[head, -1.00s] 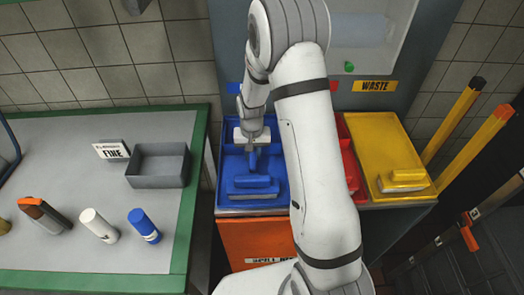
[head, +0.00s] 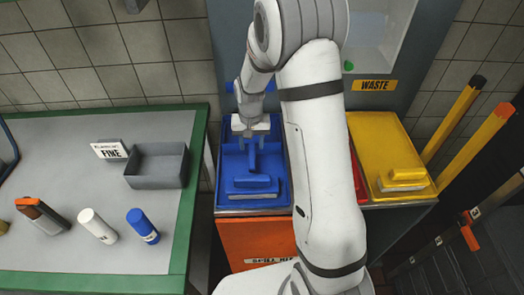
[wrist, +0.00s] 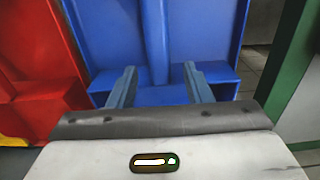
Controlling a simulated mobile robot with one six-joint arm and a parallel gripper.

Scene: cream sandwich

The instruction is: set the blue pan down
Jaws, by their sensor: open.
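The blue pan (head: 230,163) lies flat on top of the cabinet, left of the arm in the head view. A narrow blue handle-like piece (head: 252,158) and a stepped blue block with a pale lower edge (head: 252,188) show on it. The blue surface also fills the middle of the wrist view (wrist: 110,35). My gripper (wrist: 160,86) is open, its two fingers apart with nothing gripped between them. In the head view my gripper (head: 251,140) is at the pan's back end; its exact height above the pan is unclear.
A red pan (wrist: 40,60) is beside the blue one, mostly hidden by my arm in the head view. A yellow pan (head: 376,140) lies at right. An orange panel (head: 258,240) is below. A green-edged table (head: 190,215) with a grey tray (head: 157,165) and bottles stands left.

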